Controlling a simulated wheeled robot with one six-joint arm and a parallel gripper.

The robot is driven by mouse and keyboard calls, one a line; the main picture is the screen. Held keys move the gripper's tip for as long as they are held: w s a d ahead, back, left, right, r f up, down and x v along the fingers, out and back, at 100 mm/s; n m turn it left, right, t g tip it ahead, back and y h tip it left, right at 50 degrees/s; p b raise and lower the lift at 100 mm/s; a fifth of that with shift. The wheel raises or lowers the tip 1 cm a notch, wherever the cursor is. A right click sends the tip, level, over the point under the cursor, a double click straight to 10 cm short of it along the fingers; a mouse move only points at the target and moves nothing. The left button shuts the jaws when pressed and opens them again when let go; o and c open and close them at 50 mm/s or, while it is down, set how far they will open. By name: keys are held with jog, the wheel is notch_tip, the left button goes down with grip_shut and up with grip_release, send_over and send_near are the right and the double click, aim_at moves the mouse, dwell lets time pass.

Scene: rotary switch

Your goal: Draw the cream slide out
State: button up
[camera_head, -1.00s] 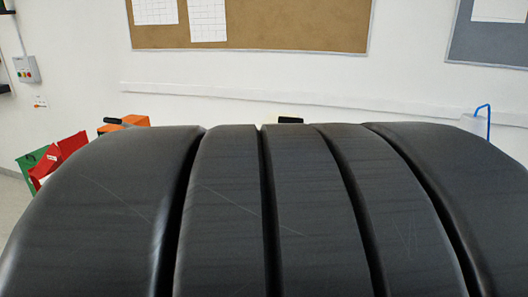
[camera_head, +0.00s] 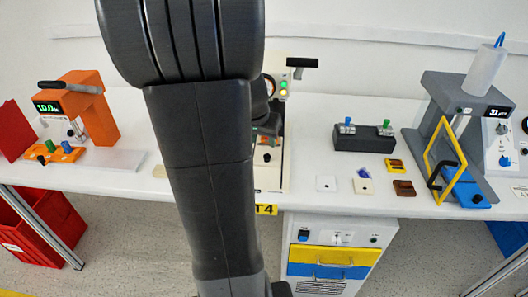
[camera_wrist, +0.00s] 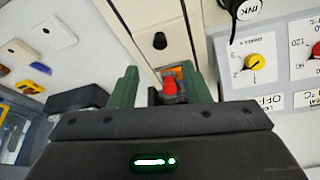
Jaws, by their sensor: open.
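A cream slide with a black knob (camera_wrist: 160,41) shows at the top middle of the wrist view, as a long flat piece in a cream surround. A strip of it (camera_head: 268,173) shows beside my arm in the head view. My gripper (camera_wrist: 163,88) is open, its green fingers apart and empty. A red knob on an orange base (camera_wrist: 170,86) appears between the fingers; I cannot tell whether they touch it. The black knob lies beyond the fingertips in the picture. In the head view my arm hides most of this device.
Right of the slide in the wrist view are dial panels with a yellow knob (camera_wrist: 255,62). In the head view, a black switch box (camera_head: 363,138) and a grey press (camera_head: 470,140) stand right, an orange device (camera_head: 90,110) left. A drawer cabinet (camera_head: 335,255) is below.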

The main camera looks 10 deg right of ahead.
aim_at(267, 156)
jog(key=x, duration=0.9)
jog(key=shift+f+b, duration=0.25)
jog(key=shift+b, duration=0.1)
jog(key=shift+c, duration=0.4)
grip_shut()
